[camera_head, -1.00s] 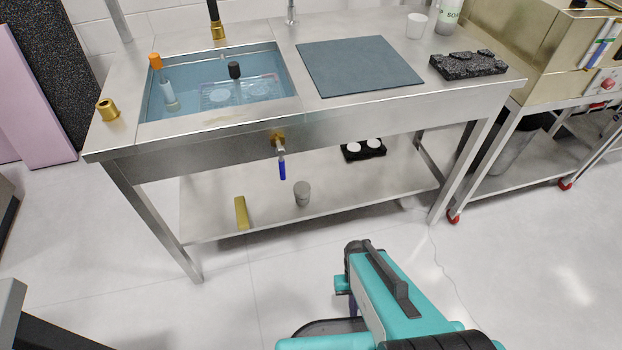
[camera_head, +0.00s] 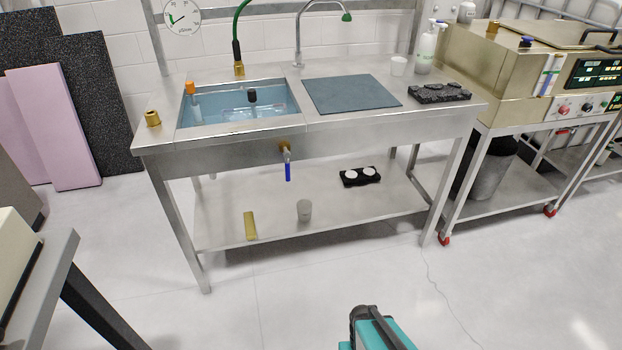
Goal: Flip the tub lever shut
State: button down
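The tub (camera_head: 243,128) is a steel basin set into the left of the steel bench, with blue water in it. A brass valve (camera_head: 285,147) sticks out of the bench front below it. Its blue lever (camera_head: 288,172) hangs straight down from the valve. Nothing touches the lever. Only a teal and black part of my arm shows at the bottom edge, well below and to the right of the lever. My gripper is out of view.
The bench's lower shelf (camera_head: 330,212) holds a yellow block (camera_head: 250,226), a grey cup (camera_head: 304,210) and a black tray (camera_head: 360,176). A grey table (camera_head: 62,250) stands at near left. A wheeled cart (camera_head: 515,186) is at right. The floor before the bench is clear.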

aim_at(287, 168)
jog(key=z, duration=0.15)
jog(key=k, duration=0.75)
jog(key=u, duration=1.2)
jog(key=i, duration=1.35)
